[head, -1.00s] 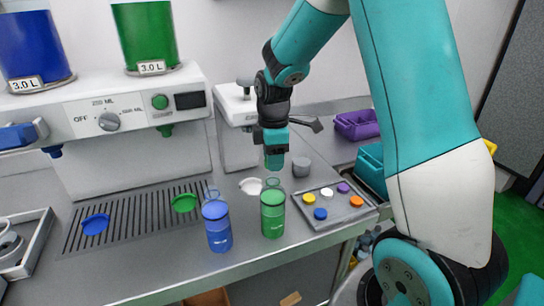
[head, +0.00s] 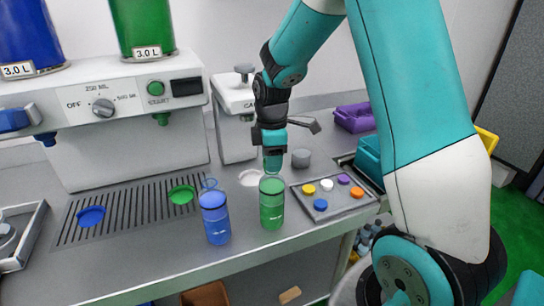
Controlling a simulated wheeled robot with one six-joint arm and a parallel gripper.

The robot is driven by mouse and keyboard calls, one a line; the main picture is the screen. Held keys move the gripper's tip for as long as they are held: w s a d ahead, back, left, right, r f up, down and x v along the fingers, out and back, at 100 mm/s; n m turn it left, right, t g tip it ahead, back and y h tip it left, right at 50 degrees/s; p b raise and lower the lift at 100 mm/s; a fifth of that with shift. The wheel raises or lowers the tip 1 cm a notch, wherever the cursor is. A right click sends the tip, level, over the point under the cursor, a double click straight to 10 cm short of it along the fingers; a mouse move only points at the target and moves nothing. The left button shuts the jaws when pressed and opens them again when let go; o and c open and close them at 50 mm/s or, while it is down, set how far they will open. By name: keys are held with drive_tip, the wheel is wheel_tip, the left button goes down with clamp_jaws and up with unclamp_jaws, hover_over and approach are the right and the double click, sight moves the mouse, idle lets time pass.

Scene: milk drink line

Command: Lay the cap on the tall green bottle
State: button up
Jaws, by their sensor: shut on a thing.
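The tall green bottle (head: 271,207) stands upright on the grey counter, between a blue bottle and the tray of coloured caps. My gripper (head: 272,166) points straight down directly above the green bottle's top. Its teal fingers are shut, with the tips close to the bottle's mouth. The cap between the fingers is too small and hidden to make out clearly. I cannot tell whether it touches the bottle's rim.
A blue bottle (head: 215,217) stands just left of the green one. A tray (head: 338,206) of several coloured caps lies to the right. A white disc (head: 251,178) and a grey cylinder (head: 301,158) are behind. The dispenser (head: 130,120) stands at back left.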

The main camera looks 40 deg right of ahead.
drive_tip(key=o, duration=1)
drive_tip(key=shift+c, duration=0.2)
wheel_tip(320, 180, up, 17)
drive_tip(key=b, duration=0.1)
drive_tip(key=shift+r+b, duration=0.2)
drive_tip(key=shift+b, duration=0.15)
drive_tip(key=s+a+f+m+y, duration=0.2)
drive_tip(key=s+a+f, duration=0.1)
drive_tip(key=s+a, duration=0.8)
drive_tip(key=s+a+f+m+y, duration=0.2)
drive_tip(key=s+a+f+m, duration=0.1)
drive_tip(key=s+a, duration=0.8)
drive_tip(key=shift+s+a+f+m, duration=0.15)
drive_tip(key=shift+a+f+m, duration=0.15)
drive_tip(key=shift+f, duration=0.45)
